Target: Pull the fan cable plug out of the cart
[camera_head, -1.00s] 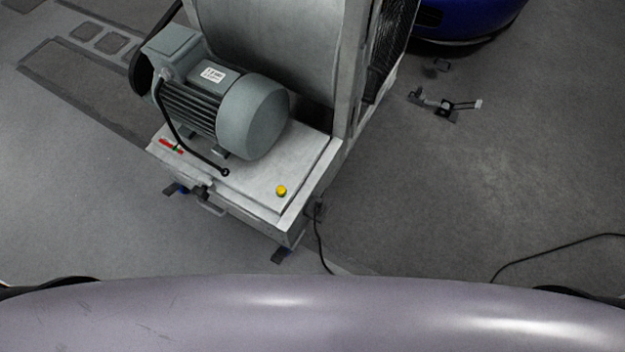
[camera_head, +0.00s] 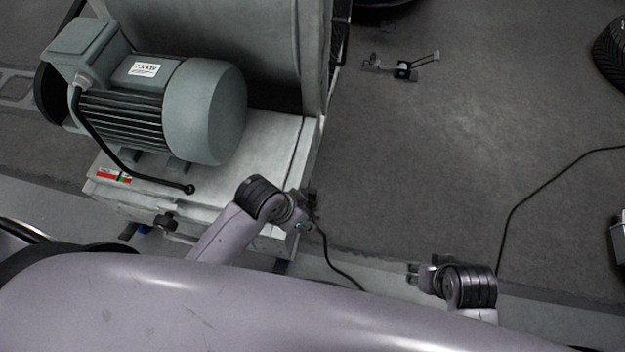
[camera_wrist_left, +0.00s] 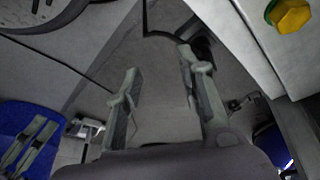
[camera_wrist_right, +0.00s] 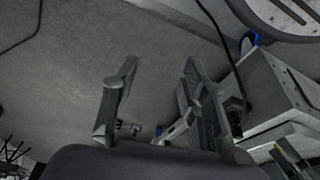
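The fan cable plug (camera_head: 311,196) is a small dark piece at the right side of the grey cart (camera_head: 245,185), and its black cable (camera_head: 333,264) hangs to the floor. My left gripper (camera_head: 302,205) is right beside the plug in the head view and partly covers that area. In the left wrist view my left gripper (camera_wrist_left: 158,60) is open, with the dark plug (camera_wrist_left: 204,48) just beyond its right finger. My right gripper (camera_head: 418,272) is apart, right of the cart, over the floor. In the right wrist view it (camera_wrist_right: 157,68) is open and empty; the plug (camera_wrist_right: 236,108) shows beyond its right finger.
A grey motor (camera_head: 165,105) stands on the cart, with a black cable (camera_head: 110,150) at its front. A small dark device (camera_head: 402,68) lies on the floor at the back. The floor between is clear.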

